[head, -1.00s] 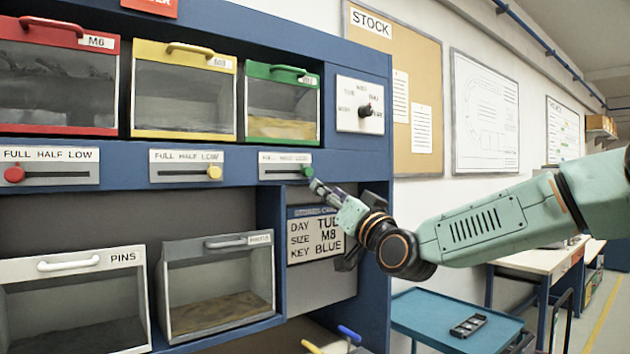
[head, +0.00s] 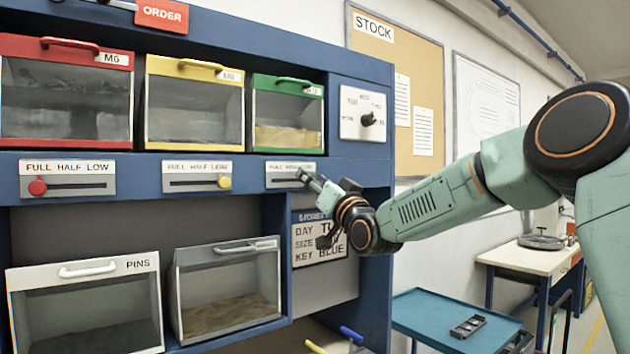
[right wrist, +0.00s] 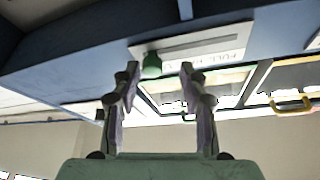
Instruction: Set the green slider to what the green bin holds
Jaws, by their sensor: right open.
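The green bin (head: 288,82) is at the right end of the upper row. Tan contents (head: 288,136) show behind its clear front, filling somewhat less than the lower half. Under it is the green slider's plate (head: 282,183), labelled FULL HALF LOW. Its green knob (right wrist: 151,66) shows in the right wrist view, at the end of the slot and nearer the left-hand finger; in the head view my gripper hides it. My right gripper (head: 306,178) is open at the plate's right end, its fingers (right wrist: 160,75) on either side of the knob. Contact cannot be told. My left gripper is not in view.
The red slider knob (head: 37,187) is at its plate's left end, the yellow knob (head: 224,182) at its right end. A rotary dial (head: 367,119) is above my right gripper. A notice card (head: 318,248) hangs below it. A blue trolley (head: 430,315) stands lower right.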

